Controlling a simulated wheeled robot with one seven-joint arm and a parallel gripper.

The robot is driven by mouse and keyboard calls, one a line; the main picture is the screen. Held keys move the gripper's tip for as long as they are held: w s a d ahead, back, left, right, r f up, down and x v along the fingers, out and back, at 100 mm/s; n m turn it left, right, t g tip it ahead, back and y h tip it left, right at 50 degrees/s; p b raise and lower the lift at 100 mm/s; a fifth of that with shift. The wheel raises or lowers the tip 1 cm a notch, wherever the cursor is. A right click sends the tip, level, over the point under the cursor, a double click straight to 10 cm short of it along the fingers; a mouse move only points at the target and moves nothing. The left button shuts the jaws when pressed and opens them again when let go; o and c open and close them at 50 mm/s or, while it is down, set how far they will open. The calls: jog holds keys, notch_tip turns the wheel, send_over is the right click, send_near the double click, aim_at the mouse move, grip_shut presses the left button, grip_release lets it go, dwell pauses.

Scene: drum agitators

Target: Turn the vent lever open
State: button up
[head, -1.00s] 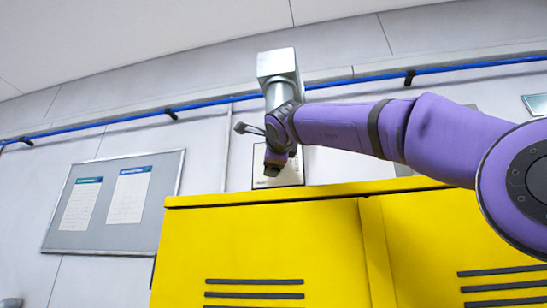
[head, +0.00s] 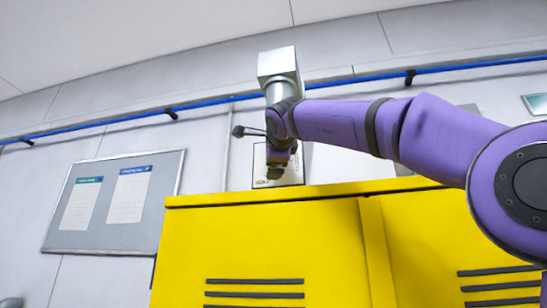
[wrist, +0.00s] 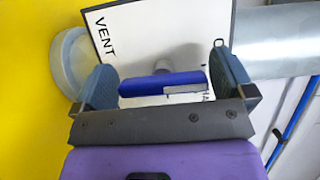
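The vent plate (wrist: 140,30) is a white panel with a dark border and the word VENT. In the head view the plate (head: 261,166) stands on the wall just above the yellow cabinets. A blue lever bar (wrist: 160,84) with a pale grey patch at its right end lies in front of the plate, near a grey round post (wrist: 190,64). My gripper (wrist: 162,66) is open, with one finger on each side of the bar. I cannot tell whether either finger touches it. In the head view my gripper (head: 274,172) covers the lever.
Yellow cabinets (head: 280,240) fill the space below the plate. A silver duct (head: 278,65) rises above it, behind my wrist. A blue pipe (head: 220,101) runs along the wall. A notice board (head: 110,235) hangs at left. A pale round fitting (wrist: 66,62) sits left of my gripper.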

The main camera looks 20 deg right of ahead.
jog(key=s+a, duration=0.2)
jog(key=s, duration=0.8)
jog(key=shift+s, duration=0.3)
jog(key=shift+a, duration=0.1)
dwell(0.3)
